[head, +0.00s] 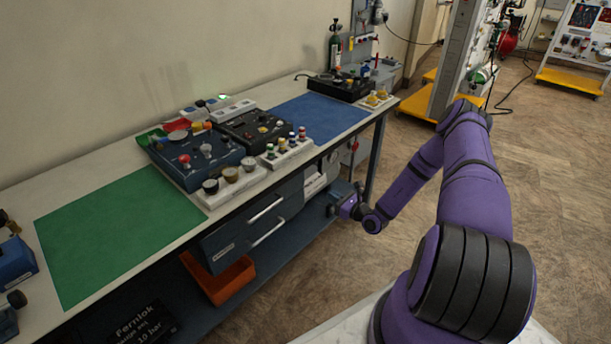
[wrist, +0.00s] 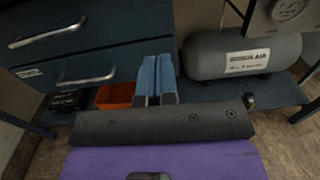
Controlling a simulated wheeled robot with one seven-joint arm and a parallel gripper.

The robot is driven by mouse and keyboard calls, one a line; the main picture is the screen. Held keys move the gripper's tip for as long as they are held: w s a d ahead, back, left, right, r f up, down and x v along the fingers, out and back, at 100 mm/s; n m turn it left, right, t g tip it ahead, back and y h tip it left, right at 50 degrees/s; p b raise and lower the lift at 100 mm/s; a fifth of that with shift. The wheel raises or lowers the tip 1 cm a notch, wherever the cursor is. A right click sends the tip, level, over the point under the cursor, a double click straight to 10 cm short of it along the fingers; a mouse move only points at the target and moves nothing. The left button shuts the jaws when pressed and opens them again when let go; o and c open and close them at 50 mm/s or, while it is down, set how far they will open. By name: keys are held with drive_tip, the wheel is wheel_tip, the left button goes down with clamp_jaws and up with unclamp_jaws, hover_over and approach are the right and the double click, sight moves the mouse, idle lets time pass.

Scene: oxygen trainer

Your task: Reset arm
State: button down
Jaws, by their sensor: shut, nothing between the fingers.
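My purple arm reaches forward from the lower right of the head view and bends down to the left. My gripper (head: 341,206) is low beside the front of the workbench, below the bench top and near the drawers. In the wrist view my gripper (wrist: 157,78) shows two blue fingers close together, shut and empty. They point toward the drawer unit (wrist: 90,50) and the lower shelf. The fingertips are apart from the bench as far as I can tell.
The workbench carries a green mat (head: 115,232), a blue mat (head: 318,117) and a dark blue control box (head: 196,160). An orange bin (head: 222,280) sits below. A grey air tank (wrist: 243,56) lies right of the fingers. Open floor (head: 545,170) is at right.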

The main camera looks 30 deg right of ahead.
drive_tip(key=w+a+r+n+g+y, duration=0.1)
drive_tip(key=a+r+n+g+y, duration=0.25)
drive_tip(key=r+n, duration=0.4)
drive_tip(key=w+a+r+n+g+y, duration=0.1)
drive_tip(key=a+r+n+g+y, duration=0.25)
drive_tip(key=r, duration=0.75)
drive_tip(key=s+a+r+n+g, duration=0.4)
drive_tip(key=a+r+n, duration=0.1)
drive_tip(key=r, duration=0.4)
drive_tip(key=s+a+r+n+g, duration=0.4)
drive_tip(key=a+r+n, duration=0.1)
drive_tip(key=r, duration=0.3)
drive_tip(key=s+a+r+n+g+h, duration=0.1)
drive_tip(key=s+a+r+n+h, duration=0.25)
drive_tip(key=s+r, duration=0.35)
drive_tip(key=s+a+r+n+h, duration=0.2)
drive_tip(key=s+r+n+h, duration=0.2)
drive_tip(key=s+r, duration=0.3)
drive_tip(key=s+d+r+n+t+h, duration=0.1)
drive_tip(key=s+r+n+t+h, duration=0.1)
drive_tip(key=s, duration=0.5)
drive_tip(key=s+d+r+n+t+h, duration=0.1)
drive_tip(key=s+r+n+t+h, duration=0.1)
drive_tip(key=s, duration=0.5)
drive_tip(key=shift+s+d+r+h, duration=0.35)
drive_tip(key=shift+r+h, duration=0.2)
drive_tip(key=shift+r, duration=0.85)
